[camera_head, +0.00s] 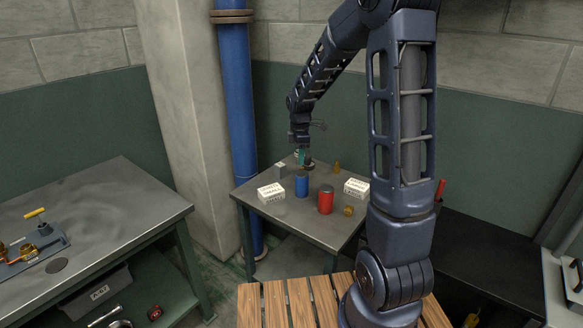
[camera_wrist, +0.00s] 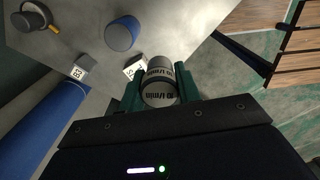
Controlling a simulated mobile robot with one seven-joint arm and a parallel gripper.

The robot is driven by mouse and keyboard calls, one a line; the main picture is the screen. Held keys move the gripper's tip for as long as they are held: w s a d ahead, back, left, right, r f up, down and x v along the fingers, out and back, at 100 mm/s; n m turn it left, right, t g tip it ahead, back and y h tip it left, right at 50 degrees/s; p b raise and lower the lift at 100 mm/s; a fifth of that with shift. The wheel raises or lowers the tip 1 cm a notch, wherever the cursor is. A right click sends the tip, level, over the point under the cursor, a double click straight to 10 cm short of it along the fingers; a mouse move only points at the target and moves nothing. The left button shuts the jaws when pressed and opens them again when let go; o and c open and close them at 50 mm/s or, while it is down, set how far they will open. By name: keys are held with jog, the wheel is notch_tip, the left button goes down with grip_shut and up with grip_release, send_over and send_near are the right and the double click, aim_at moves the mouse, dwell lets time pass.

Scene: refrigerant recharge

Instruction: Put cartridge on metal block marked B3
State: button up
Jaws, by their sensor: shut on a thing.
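My gripper (camera_head: 303,160) hangs over the table with its green fingers shut on a cylinder. In the wrist view my gripper (camera_wrist: 158,82) has a finger on each side of this grey cartridge (camera_wrist: 160,90), which has dark lettering on light bands. A small grey metal block (camera_wrist: 86,63) with a white label reading B3 stands on the table, apart from the cartridge and to its left in the wrist view. In the head view a grey block (camera_head: 280,170) stands just left of my gripper. Nothing is seen resting on it.
The metal table (camera_head: 290,226) also holds a blue can (camera_head: 301,187), a red can (camera_head: 325,203), a white box at left (camera_head: 270,193), another at right (camera_head: 356,188) and small brass pieces (camera_head: 348,211). A blue pipe (camera_head: 238,110) rises behind. A bench (camera_head: 105,205) stands left.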

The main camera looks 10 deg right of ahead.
aim_at(280, 164)
jog(key=w+a+r+m, duration=0.3)
jog(key=w+m, duration=0.1)
jog(key=w, duration=0.8)
jog(key=w+a+r+m, duration=0.2)
jog(key=w+r+m, duration=0.1)
jog(key=w, duration=0.9)
jog(key=f, duration=1.9)
jog(key=shift+a+f, duration=0.2)
jog(key=shift+f, duration=0.15)
jog(key=o, duration=1)
